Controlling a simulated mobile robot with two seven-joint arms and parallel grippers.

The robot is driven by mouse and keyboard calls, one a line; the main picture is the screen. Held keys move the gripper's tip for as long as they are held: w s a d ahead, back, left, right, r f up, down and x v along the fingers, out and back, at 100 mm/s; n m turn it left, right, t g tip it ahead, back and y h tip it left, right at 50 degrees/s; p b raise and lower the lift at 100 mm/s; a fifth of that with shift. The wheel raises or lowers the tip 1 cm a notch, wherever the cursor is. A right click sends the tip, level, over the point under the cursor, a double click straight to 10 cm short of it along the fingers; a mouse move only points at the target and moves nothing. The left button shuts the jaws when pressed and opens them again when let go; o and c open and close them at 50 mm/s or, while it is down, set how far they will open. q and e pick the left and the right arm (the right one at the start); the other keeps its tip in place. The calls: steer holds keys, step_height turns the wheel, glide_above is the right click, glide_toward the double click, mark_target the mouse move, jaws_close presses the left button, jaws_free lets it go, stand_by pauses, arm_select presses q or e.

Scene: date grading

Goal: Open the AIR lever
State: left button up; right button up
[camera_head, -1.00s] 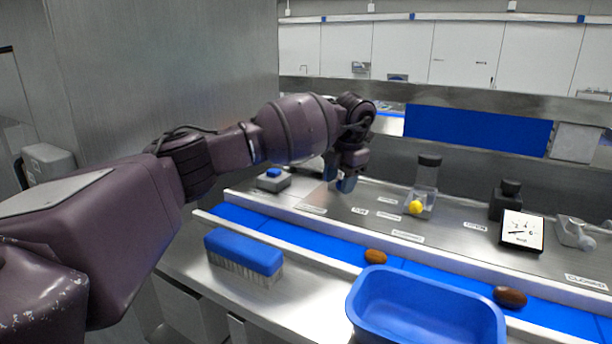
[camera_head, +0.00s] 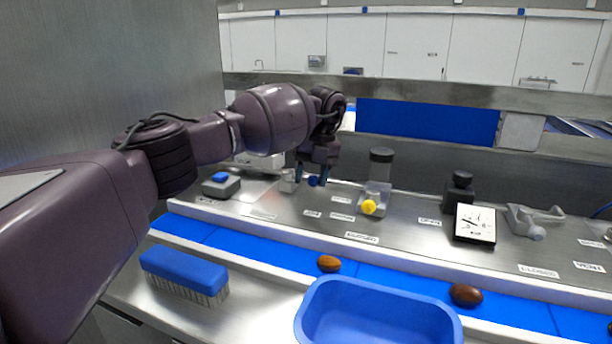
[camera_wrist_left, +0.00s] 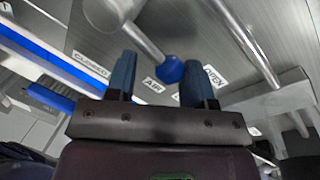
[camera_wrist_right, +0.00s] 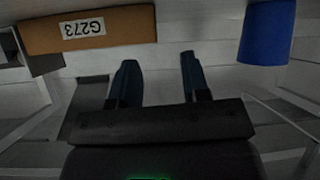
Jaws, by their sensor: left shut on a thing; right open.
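The AIR lever is a metal rod with a blue ball knob (camera_wrist_left: 171,70). In the left wrist view the knob lies between my left gripper's fingers (camera_wrist_left: 160,82), nearer the right one. The rod slants in from the upper left. The label AIR (camera_wrist_left: 152,85) is just below the knob, CLOSED (camera_wrist_left: 90,65) to the left and OPEN (camera_wrist_left: 214,76) to the right. In the head view my left gripper (camera_head: 315,176) is at the blue knob on the counter's back strip, shut on it. In the right wrist view my right gripper (camera_wrist_right: 156,82) is open and empty.
A grey box with a blue button (camera_head: 221,184) stands left of the lever. A yellow knob (camera_head: 369,207) and a dial (camera_head: 475,224) stand right. A conveyor (camera_head: 250,255) with dates, a brush (camera_head: 184,270) and a blue tub (camera_head: 380,300) lie in front.

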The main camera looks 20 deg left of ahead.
arm_select(q)
steer(key=shift+w+a+r+n, duration=0.1)
steer(key=shift+w+r+n, duration=0.35)
steer(key=shift+w+n, duration=0.05)
steer(key=shift+w, duration=0.1)
steer(key=o, duration=1.4)
steer(key=shift+w+a+f, duration=0.15)
steer(key=shift+w+f, duration=0.05)
steer(key=shift+f, duration=0.1)
steer(key=shift+c, duration=0.2)
steer(key=shift+s+d+r, duration=0.1)
steer(key=shift+s+d, duration=0.05)
steer(key=shift+d, duration=0.05)
step_height(320, 180, up, 10)
steer(key=w+d, duration=0.1)
steer(key=shift+d+r+b, duration=0.25)
steer(key=shift+d+b, duration=0.05)
steer(key=shift+b, duration=0.05)
